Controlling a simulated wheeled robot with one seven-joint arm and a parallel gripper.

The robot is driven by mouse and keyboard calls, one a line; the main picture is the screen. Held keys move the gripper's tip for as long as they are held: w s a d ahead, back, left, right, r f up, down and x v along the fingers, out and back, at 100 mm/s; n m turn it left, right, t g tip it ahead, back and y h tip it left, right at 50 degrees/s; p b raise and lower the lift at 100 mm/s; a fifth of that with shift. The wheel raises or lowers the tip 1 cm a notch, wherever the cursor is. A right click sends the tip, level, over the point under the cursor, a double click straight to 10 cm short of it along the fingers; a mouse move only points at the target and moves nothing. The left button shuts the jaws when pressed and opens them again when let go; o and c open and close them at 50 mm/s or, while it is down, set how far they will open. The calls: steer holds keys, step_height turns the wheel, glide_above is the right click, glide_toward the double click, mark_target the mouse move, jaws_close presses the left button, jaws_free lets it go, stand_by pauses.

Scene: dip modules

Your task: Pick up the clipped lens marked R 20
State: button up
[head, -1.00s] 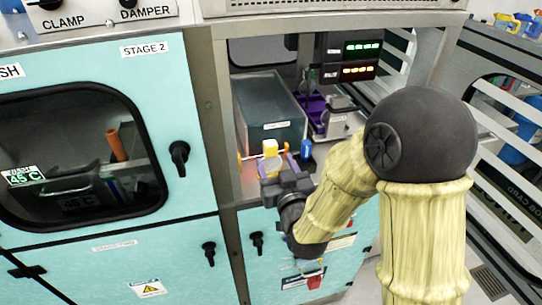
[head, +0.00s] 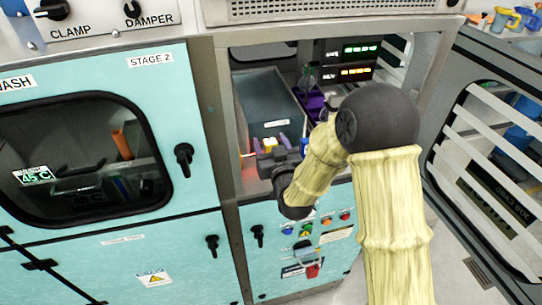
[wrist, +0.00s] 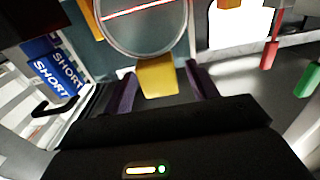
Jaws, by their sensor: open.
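A round clear lens (wrist: 145,22) with a yellow clip (wrist: 157,77) shows in the wrist view. The clip lies between the two purple fingers of my open gripper (wrist: 160,84), with visible space on both sides. I cannot read an R 20 mark on it. In the head view the yellow clip (head: 268,143) shows at my gripper (head: 271,145), at the front of the open bay. My gripper and wrist hide the lens disc there.
A blue block marked SHORT (wrist: 55,75) is to the left in the wrist view. A red-handled piece (wrist: 270,52) and a green one (wrist: 307,80) are to the right. A grey bin (head: 268,100) stands behind my gripper, and a purple tray (head: 315,104) beside it.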

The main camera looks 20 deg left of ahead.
steer(key=shift+x, duration=1.1)
jaws_close()
steer(key=shift+r, duration=0.1)
